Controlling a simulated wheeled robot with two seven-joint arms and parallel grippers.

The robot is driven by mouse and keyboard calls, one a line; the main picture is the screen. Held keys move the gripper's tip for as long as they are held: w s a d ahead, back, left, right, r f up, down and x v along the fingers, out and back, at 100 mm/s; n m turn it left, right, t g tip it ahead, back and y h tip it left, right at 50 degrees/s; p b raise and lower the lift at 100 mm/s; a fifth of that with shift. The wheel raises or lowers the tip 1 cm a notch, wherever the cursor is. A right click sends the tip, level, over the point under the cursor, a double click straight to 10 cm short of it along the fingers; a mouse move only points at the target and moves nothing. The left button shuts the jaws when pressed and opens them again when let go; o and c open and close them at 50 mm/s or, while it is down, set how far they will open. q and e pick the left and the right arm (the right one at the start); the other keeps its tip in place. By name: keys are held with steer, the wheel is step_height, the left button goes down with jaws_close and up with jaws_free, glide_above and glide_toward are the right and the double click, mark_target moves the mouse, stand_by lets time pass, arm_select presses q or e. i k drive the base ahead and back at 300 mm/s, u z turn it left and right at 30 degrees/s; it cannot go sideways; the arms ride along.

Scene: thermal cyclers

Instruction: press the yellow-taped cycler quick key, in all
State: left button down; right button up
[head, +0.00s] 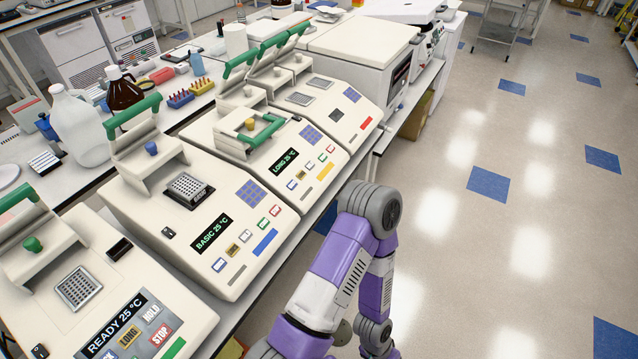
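The yellow-taped cycler (228,157) is a cream machine, third from the front in the row. Its yellow tape strip (325,172) is on the front panel, and its dark display (285,162) reads LONG 25 °C. Its lid with the green handle (262,131) appears down. A row of small keys with coloured frames (310,167) lies between display and tape; their labels are too small to read, so I cannot tell which is quick. A purple and white arm of mine rises from the bottom middle, right of the cyclers. Neither gripper is in view.
A blue-taped cycler (150,215) with its lid up reads BASIC 25 °C; a green-taped one (175,322) in front reads READY 25 °C. A red-taped cycler (350,92) stands behind. Bottles and racks crowd the bench behind. The floor (480,240) at right is clear.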

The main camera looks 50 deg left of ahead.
mark_target(292, 185)
steer(key=i, duration=1.5)
steer(key=u, duration=3.4)
